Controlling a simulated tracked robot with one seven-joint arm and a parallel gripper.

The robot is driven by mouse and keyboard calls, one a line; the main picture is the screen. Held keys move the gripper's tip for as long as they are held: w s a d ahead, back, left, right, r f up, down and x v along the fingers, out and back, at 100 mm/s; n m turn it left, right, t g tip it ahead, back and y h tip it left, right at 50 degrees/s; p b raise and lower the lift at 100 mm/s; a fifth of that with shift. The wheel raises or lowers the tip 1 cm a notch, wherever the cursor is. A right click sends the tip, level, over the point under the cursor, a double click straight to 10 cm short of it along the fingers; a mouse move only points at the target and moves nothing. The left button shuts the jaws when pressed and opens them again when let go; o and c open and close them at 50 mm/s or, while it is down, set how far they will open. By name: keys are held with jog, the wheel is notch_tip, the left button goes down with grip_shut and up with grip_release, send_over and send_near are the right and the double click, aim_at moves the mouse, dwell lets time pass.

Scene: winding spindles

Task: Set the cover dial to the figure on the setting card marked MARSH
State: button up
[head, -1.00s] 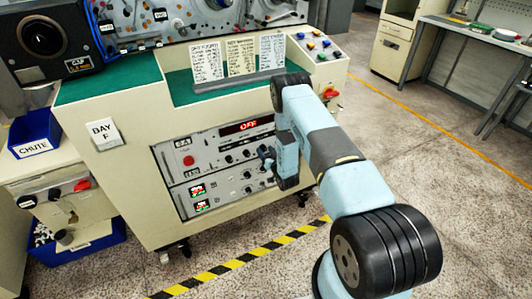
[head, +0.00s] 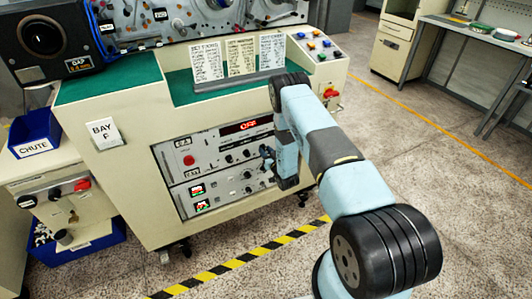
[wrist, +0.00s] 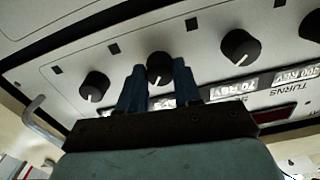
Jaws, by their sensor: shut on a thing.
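My gripper (head: 268,158) is at the right side of the control panel on the cream cabinet. In the wrist view its two blue fingers (wrist: 159,76) are shut on a black knob (wrist: 159,62), one on each side, partly hiding its lower part and its label. Similar knobs stand on either side, one to the left (wrist: 94,86) and one to the right (wrist: 240,47), each with a white pointer mark. Three setting cards (head: 207,61), (head: 242,57), (head: 272,51) stand on the cabinet top; their writing is too small to read, so I cannot tell which is MARSH.
The panel has a red lit display (head: 240,126) and a red button (head: 188,160). A metal handle (wrist: 42,118) juts out left of the knobs in the wrist view. A blue CHUTE bin (head: 34,134) stands at the left.

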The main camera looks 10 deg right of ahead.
jog(key=n, duration=1)
jog(key=shift+a+n, duration=0.1)
jog(key=shift+n, duration=0.3)
jog(key=shift+f, duration=0.1)
dwell(0.3)
jog(key=o, duration=1)
jog(key=shift+o, duration=0.2)
jog(key=shift+s, duration=0.1)
jog(key=v, duration=1.3)
jog(key=shift+s, duration=0.3)
